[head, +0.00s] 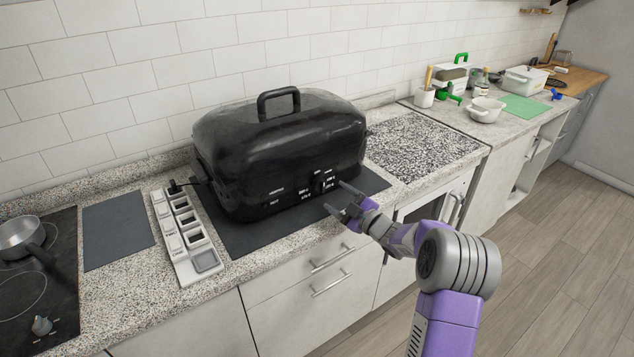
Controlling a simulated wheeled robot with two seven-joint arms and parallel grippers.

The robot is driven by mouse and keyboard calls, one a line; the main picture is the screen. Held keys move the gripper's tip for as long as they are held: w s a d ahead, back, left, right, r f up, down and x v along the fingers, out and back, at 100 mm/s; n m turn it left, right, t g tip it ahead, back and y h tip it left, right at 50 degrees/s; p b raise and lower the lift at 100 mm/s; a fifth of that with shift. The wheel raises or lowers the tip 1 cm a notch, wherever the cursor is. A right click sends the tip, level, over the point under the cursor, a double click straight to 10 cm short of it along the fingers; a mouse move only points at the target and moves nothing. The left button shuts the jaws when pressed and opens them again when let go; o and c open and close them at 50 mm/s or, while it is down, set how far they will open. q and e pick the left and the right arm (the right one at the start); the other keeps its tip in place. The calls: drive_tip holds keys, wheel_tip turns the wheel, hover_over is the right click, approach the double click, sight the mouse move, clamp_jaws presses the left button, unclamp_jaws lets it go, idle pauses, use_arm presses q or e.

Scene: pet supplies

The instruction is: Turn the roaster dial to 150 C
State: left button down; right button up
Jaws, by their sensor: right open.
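The black roaster (279,145) stands on a dark mat on the counter, with its lid and top handle in place. Its dial (322,184) is on the lower right of the front face, with small white temperature labels around it. The labels and the dial's pointer are too small to read for sure. My right gripper (338,199) is open and empty, just in front of and slightly right of the dial, apart from it as far as I can tell. My left gripper is not in view.
A white power strip (185,237) lies left of the roaster. A pan (22,238) sits on the cooktop (55,285) at far left. A speckled board (420,142) lies right of the roaster. Bowls and a green mat (524,108) are farther right.

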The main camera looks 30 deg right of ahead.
sight(324, 187)
drive_tip(key=shift+w+a+r, duration=0.1)
drive_tip(key=shift+w+a, duration=0.1)
drive_tip(key=shift+w, duration=0.3)
use_arm(q)
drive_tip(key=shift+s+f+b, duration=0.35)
drive_tip(key=shift+b, duration=0.05)
use_arm(e)
drive_tip(key=shift+w+a, duration=0.25)
drive_tip(key=shift+w, duration=1.05)
drive_tip(key=shift+w+a, duration=0.25)
drive_tip(key=shift+w, duration=1)
drive_tip(key=shift+c, duration=0.2)
drive_tip(key=c, duration=1)
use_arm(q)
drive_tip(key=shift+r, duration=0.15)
use_arm(e)
drive_tip(key=shift+m, duration=0.3)
